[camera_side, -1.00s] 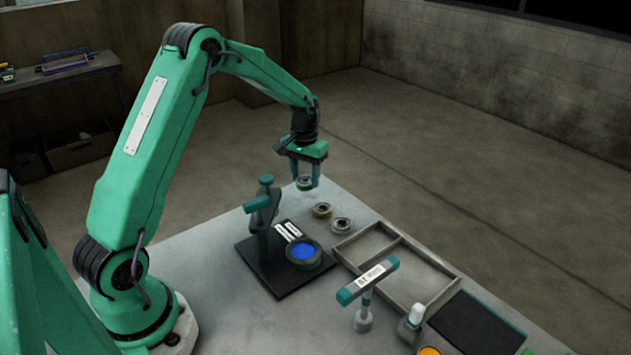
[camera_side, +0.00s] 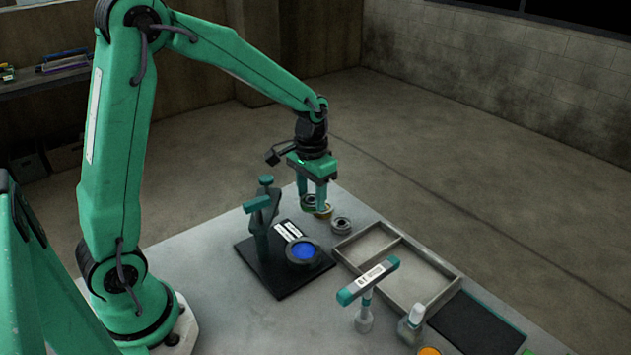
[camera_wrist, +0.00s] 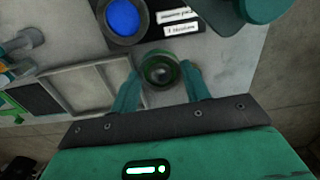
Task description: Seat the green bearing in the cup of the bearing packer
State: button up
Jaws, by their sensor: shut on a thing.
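The green bearing (camera_side: 308,203) is a small ring held between the fingers of my gripper (camera_side: 312,206), above the table's back part. It also shows between the fingertips in the wrist view (camera_wrist: 160,70). The bearing packer (camera_side: 262,225) stands to the left on a black base, with a green-handled post. Its round cup (camera_side: 304,252), dark-rimmed with a blue inside, lies in front of and below my gripper. The cup shows at the top in the wrist view (camera_wrist: 123,18), apart from the held bearing. The cup looks empty.
A brass-coloured bearing (camera_side: 326,213) and a grey bearing (camera_side: 341,224) lie close to my gripper. A divided grey tray (camera_side: 440,297), a green-ended T-shaped tool (camera_side: 367,281), a small bottle-like item (camera_side: 412,323) and a black mat (camera_side: 476,322) are on the right. The table's front left is clear.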

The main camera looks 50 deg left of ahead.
jog(key=r+m, duration=0.1)
jog(key=m, duration=0.1)
send_over(304, 251)
jog(key=shift+s+r, duration=0.1)
jog(key=shift+r, duration=0.1)
jog(key=shift+f, duration=0.15)
jog(key=shift+f, duration=3.05)
jog(key=shift+f, duration=0.9)
jog(key=o, duration=1.3)
jog(key=shift+r, duration=0.1)
